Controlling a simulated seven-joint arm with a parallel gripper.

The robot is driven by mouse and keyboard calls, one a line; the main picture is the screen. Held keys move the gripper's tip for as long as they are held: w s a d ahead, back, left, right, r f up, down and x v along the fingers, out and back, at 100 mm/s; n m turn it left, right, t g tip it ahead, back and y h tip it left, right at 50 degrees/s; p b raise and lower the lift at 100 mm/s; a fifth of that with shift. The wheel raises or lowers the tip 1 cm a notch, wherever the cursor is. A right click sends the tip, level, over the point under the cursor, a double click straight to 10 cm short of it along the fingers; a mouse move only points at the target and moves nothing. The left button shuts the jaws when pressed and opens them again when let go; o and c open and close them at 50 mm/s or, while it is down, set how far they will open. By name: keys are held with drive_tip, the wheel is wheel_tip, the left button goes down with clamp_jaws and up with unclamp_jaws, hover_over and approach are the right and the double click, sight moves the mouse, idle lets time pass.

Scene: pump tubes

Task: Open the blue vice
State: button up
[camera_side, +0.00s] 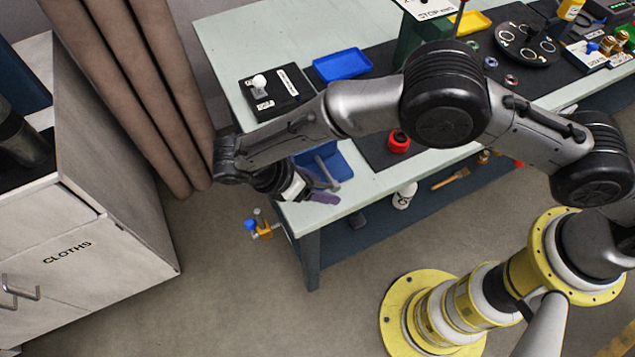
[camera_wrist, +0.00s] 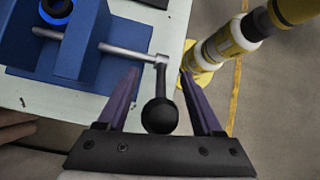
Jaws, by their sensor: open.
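The blue vice (camera_side: 334,160) sits at the near-left corner of the pale table. In the wrist view its blue body (camera_wrist: 62,55) fills the upper left, and a steel screw (camera_wrist: 125,52) runs right from it to a dark handle (camera_wrist: 160,85) ending in a black ball (camera_wrist: 159,116). My gripper (camera_wrist: 160,74) is open, its purple fingers on either side of the handle and ball. Gaps show between the handle and both fingers. In the side view my gripper (camera_side: 325,186) is beside the vice, and the wrist partly hides it.
A blue tray (camera_side: 342,65) and a black block (camera_side: 276,94) with a white knob lie farther back. A red round part (camera_side: 398,141) is on the dark mat. A small valve (camera_side: 259,224) shows below the table corner. A cloths cabinet (camera_side: 90,245) stands left, with open floor between.

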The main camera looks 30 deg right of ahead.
drive_tip(key=v, duration=1.3)
drive_tip(key=shift+a+r, duration=0.2)
drive_tip(key=shift+r, duration=0.2)
drive_tip(key=shift+w, duration=0.1)
